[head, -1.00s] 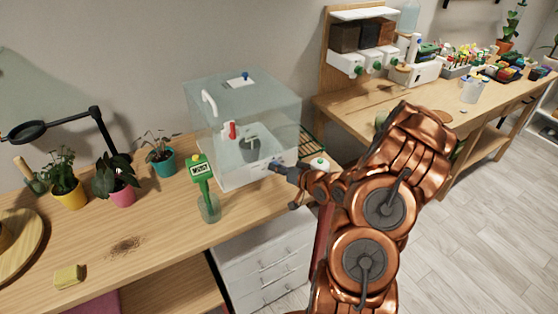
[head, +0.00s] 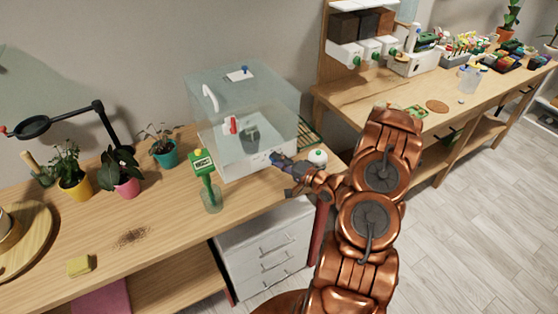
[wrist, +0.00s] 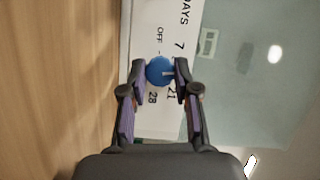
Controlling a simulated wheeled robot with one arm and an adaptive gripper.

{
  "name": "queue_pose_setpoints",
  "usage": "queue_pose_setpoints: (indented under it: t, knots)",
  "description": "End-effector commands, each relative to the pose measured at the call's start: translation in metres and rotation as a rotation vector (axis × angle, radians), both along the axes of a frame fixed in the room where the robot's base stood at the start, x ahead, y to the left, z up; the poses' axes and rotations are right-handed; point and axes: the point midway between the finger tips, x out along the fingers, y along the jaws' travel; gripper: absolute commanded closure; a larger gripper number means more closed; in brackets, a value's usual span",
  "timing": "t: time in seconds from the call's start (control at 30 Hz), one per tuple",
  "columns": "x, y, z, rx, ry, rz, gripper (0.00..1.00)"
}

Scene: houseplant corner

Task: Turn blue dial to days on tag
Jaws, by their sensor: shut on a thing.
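The blue dial (wrist: 158,66) sits on the white front panel (wrist: 141,30) of the clear plant box (head: 236,112). My gripper (wrist: 159,68) is shut on the dial, one finger on each side. The panel reads DAYS, OFF, 7, 21 and 28 around the dial. The dial's white mark points right in the wrist view, between 7 and 21, toward a spot the right finger hides. In the head view my gripper (head: 280,160) is at the box's lower front.
Potted plants (head: 121,178), a magnifier lamp (head: 98,115) and a yellow sponge (head: 80,265) are on the bench at left. A white round-topped thing (head: 317,158) stands just right of my gripper. White drawers (head: 265,250) are below.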

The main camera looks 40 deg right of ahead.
Motion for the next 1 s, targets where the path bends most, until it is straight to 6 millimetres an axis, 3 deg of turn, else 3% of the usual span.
queue_pose_setpoints:
  t: [0.4,0.9,0.93,1.0]
  knots:
    - [0.0004,-0.0014,-0.0008,0.157,-0.015,-0.004,1.00]
    - [0.0004,-0.0018,-0.0003,0.172,-0.017,-0.005,1.00]
    - [0.0003,-0.0018,-0.0003,0.172,-0.017,-0.004,0.67]
    - [0.0004,-0.0016,-0.0005,0.172,-0.017,-0.004,0.59]
